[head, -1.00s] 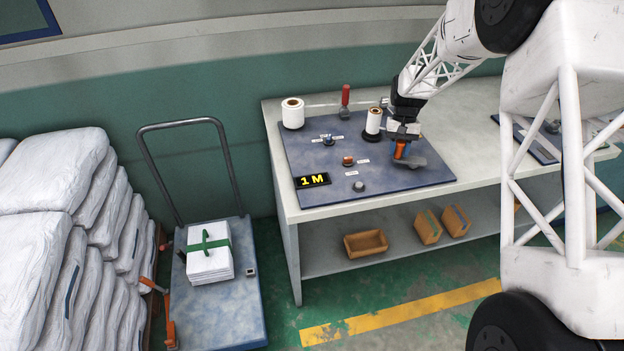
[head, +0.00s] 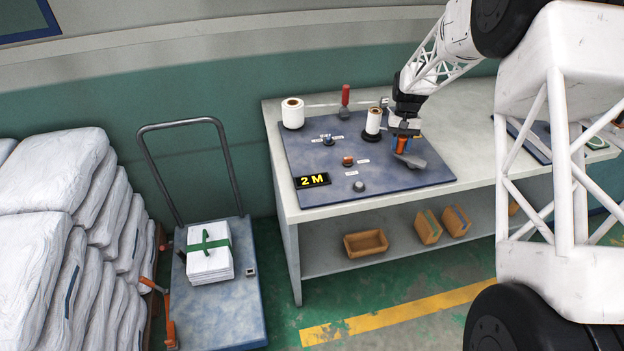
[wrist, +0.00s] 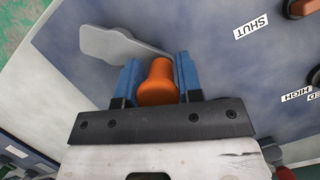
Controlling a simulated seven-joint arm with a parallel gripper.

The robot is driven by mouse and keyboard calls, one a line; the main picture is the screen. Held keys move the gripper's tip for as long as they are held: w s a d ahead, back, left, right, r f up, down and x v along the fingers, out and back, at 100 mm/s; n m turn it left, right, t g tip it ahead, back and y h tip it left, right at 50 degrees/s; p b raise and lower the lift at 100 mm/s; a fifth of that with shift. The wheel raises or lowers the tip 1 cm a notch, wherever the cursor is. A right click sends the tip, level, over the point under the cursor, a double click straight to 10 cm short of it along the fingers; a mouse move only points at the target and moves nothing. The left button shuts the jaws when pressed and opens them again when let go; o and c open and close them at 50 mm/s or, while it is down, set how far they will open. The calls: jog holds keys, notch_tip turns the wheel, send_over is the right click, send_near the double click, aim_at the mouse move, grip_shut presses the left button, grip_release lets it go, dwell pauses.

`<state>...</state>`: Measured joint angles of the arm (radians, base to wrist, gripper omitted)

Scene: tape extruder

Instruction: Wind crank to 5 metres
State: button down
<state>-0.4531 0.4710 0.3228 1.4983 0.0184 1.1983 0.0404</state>
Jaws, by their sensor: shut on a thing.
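The crank has an orange handle (wrist: 157,82) and a grey arm (wrist: 115,42). It sits at the right front of the blue panel (head: 320,180) on the bench. My gripper (wrist: 158,80) is shut on the orange handle, with a blue finger on each side of it. In the head view my gripper (head: 402,140) is over the crank's grey arm (head: 412,161), which reaches to the front right. The black display (head: 312,181) at the panel's left front reads "2 M" in yellow.
A white roll (head: 292,113) stands at the back left, and a spool (head: 373,122) stands close left of my gripper. A red-handled lever (head: 345,100) rises behind. Knobs (head: 348,161) sit mid-panel. A loaded trolley (head: 222,300) stands left of the bench.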

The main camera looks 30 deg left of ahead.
jog(key=shift+w+d, duration=0.15)
jog(key=shift+w+d, duration=0.25)
jog(key=shift+w, duration=0.6)
jog(key=shift+w+d, duration=0.45)
jog(key=shift+w, duration=0.25)
dwell(0.3)
jog(key=shift+d, duration=0.1)
jog(key=shift+w+d, duration=0.55)
jog(key=shift+d, duration=0.2)
